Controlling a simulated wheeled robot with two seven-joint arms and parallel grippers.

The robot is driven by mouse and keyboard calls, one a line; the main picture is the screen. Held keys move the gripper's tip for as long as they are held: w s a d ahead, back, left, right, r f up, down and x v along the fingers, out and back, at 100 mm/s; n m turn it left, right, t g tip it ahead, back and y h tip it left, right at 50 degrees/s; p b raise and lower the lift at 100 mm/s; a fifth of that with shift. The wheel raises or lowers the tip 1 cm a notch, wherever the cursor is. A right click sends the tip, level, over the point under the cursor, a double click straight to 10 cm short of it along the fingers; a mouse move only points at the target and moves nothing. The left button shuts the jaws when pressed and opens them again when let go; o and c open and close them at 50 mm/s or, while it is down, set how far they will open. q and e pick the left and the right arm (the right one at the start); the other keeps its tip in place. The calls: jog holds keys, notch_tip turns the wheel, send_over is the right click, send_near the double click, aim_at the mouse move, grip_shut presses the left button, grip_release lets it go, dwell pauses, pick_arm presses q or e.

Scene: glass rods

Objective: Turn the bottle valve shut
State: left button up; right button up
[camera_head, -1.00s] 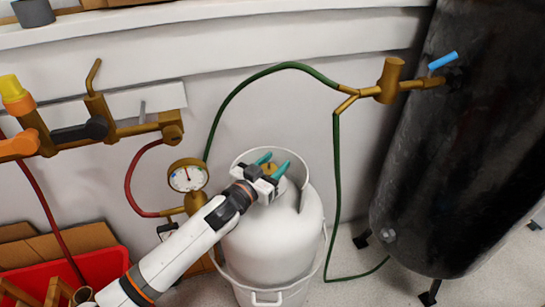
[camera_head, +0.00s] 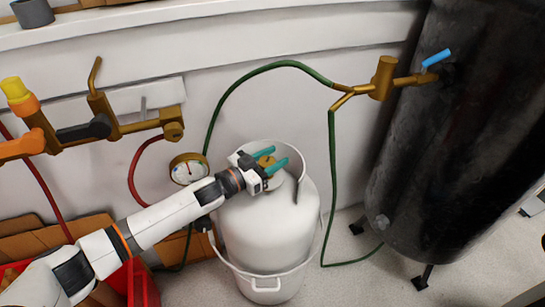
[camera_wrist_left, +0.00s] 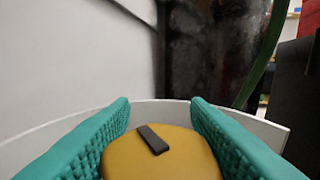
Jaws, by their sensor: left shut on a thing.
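The white gas bottle (camera_head: 262,228) stands upright on the floor with a white collar around its top. Its brass valve knob (camera_head: 265,160) sits at the top inside the collar. In the left wrist view the knob (camera_wrist_left: 180,160) is yellow with a dark bar mark on its face. My left gripper (camera_head: 270,160) has teal padded fingers on both sides of the knob and is shut on it. The left wrist view shows the two fingers (camera_wrist_left: 160,130) flanking the knob. My right gripper is not in view.
A pressure gauge (camera_head: 188,168) with brass fittings is left of the bottle. A green hose (camera_head: 333,190) runs to a brass fitting (camera_head: 382,80) by the large dark tank (camera_head: 455,150). A brass manifold (camera_head: 115,128) is on the wall at left. A red crate (camera_head: 145,285) is at lower left.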

aim_at(272, 158)
pick_arm(q)
jog(key=o, duration=1)
jog(key=shift+r, duration=0.35)
notch_tip(272, 158, up, 9)
jog(key=shift+r+p, duration=0.15)
jog(key=shift+p, duration=0.95)
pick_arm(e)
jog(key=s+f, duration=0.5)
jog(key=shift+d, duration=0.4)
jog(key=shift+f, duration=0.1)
